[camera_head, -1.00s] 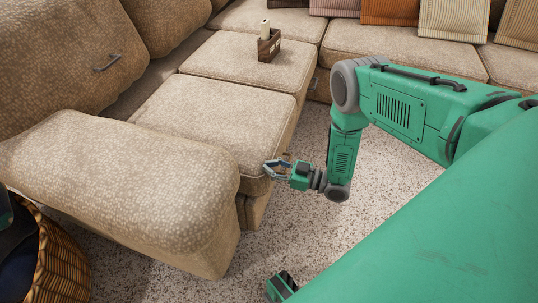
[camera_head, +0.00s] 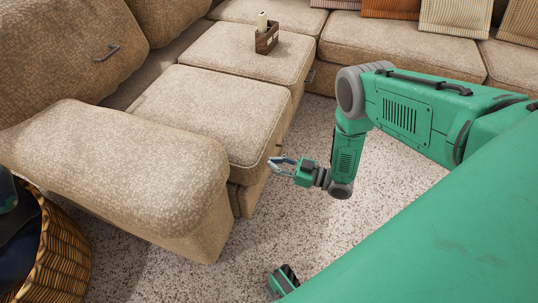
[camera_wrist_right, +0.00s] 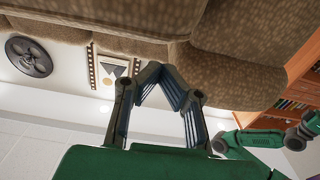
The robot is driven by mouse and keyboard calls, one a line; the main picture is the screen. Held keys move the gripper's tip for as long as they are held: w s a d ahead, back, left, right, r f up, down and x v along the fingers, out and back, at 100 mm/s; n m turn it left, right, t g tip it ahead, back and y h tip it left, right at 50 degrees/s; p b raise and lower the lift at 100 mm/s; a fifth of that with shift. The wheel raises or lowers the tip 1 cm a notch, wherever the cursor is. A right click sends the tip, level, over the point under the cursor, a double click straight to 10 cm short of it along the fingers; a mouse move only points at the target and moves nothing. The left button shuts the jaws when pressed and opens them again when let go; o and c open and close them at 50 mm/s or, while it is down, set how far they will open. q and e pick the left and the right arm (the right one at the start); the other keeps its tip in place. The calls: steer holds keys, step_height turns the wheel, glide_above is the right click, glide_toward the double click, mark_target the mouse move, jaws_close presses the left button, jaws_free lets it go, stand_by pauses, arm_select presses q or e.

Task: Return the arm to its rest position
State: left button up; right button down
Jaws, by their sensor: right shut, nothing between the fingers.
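My right arm comes in from the right in the head view, its upper link level and its forearm hanging down. My right gripper (camera_head: 278,162) points left at the end of it, beside the front edge of the near sofa seat (camera_head: 212,112) and above the carpet. Its fingers are shut and hold nothing. The right wrist view shows the fingers (camera_wrist_right: 160,78) meeting, with sofa upholstery behind them.
A sofa armrest (camera_head: 110,165) stands at the left, with a wicker basket (camera_head: 62,255) in the lower left corner. A small wooden caddy (camera_head: 266,43) sits on the farther seat. Speckled carpet (camera_head: 290,225) is open below the gripper.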

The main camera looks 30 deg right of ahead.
mark_target(259, 170)
steer(key=s+d+f, duration=0.3)
steer(key=a+h, duration=0.1)
steer(key=w+a+m, duration=0.1)
steer(key=a+m+h, duration=0.1)
steer(key=a, duration=0.1)
steer(key=shift+w+f+g+h, duration=0.3)
steer(key=shift+w+g, duration=0.05)
steer(key=shift+g, duration=0.05)
steer(key=s+r+m+g+h, duration=0.2)
steer(key=s+r+g+h, duration=0.15)
steer(key=s, duration=0.45)
steer(key=s+r+m+g+h, duration=0.1)
steer(key=s+r+g+h, duration=0.1)
steer(key=s+g, duration=0.45)
steer(key=s+r+m+g+h, duration=0.2)
steer(key=s+r+h, duration=0.1)
steer(key=s, duration=0.7)
arm_select(q)
step_height(259, 170, up, 13)
steer(key=p, duration=1.2)
steer(key=shift+d+p, duration=0.2)
steer(key=shift+p, duration=0.1)
arm_select(e)
step_height(259, 170, up, 13)
steer(key=shift+s+d+f+g, duration=0.15)
steer(key=shift+d+f+g, duration=0.1)
steer(key=shift+g, duration=0.15)
arm_select(q)
steer(key=shift+f, duration=0.1)
